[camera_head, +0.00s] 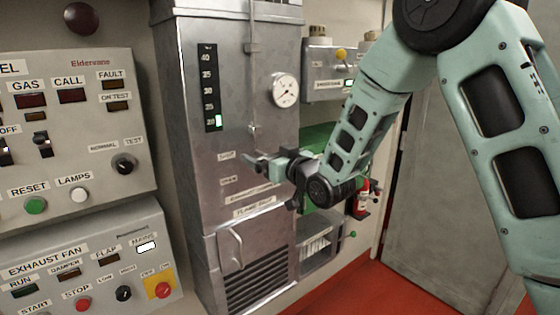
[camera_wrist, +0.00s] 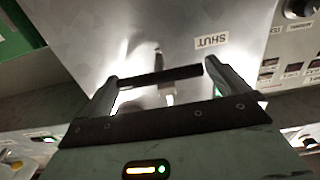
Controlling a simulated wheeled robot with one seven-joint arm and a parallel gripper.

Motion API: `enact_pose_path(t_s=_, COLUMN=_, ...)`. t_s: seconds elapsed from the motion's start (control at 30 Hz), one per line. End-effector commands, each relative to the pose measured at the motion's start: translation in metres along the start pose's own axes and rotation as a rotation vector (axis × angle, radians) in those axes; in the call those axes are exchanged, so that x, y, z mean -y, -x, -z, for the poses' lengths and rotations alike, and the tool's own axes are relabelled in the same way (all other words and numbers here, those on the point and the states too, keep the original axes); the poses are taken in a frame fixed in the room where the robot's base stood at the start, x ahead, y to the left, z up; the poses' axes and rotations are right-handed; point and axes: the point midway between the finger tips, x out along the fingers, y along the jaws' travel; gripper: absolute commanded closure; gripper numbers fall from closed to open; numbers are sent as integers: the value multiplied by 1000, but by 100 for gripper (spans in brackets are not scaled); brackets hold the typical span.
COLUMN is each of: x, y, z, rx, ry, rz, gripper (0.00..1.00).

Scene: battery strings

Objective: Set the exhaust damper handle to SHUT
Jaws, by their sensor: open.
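My gripper (camera_head: 262,162) is in front of the grey cabinet's face, beside the SHUT label (camera_head: 226,155). In the wrist view my gripper (camera_wrist: 161,72) has its two fingers spread wide. A dark bar (camera_wrist: 160,77), apparently the exhaust damper handle, spans the space between them, with a pale metal piece (camera_wrist: 168,96) just below it. I cannot tell whether the fingers touch the bar. The SHUT label (camera_wrist: 212,41) is beyond the right finger. In the head view my gripper largely hides the handle, so its setting is unclear. A second label (camera_head: 229,181) lies below SHUT.
The grey cabinet (camera_head: 190,130) carries a dial gauge (camera_head: 285,90), a level scale (camera_head: 209,88) and a lower door handle (camera_head: 237,247). Control panels (camera_head: 75,145) stand close at left. A green box (camera_head: 318,136) and a red extinguisher (camera_head: 362,192) are at right. Red floor (camera_head: 375,290) is clear.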

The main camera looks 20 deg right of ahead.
Motion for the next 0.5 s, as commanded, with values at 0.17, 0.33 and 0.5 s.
enact_pose_path(t_s=0.17, x=-1, y=22, z=-3, rx=-1, ry=0, rz=-2, gripper=0)
enact_pose_path(t_s=0.33, x=0, y=61, z=-5, rx=-1, ry=0, rz=-1, gripper=0)
enact_pose_path(t_s=0.5, x=-1, y=100, z=-3, rx=-4, ry=2, rz=-2, gripper=0)
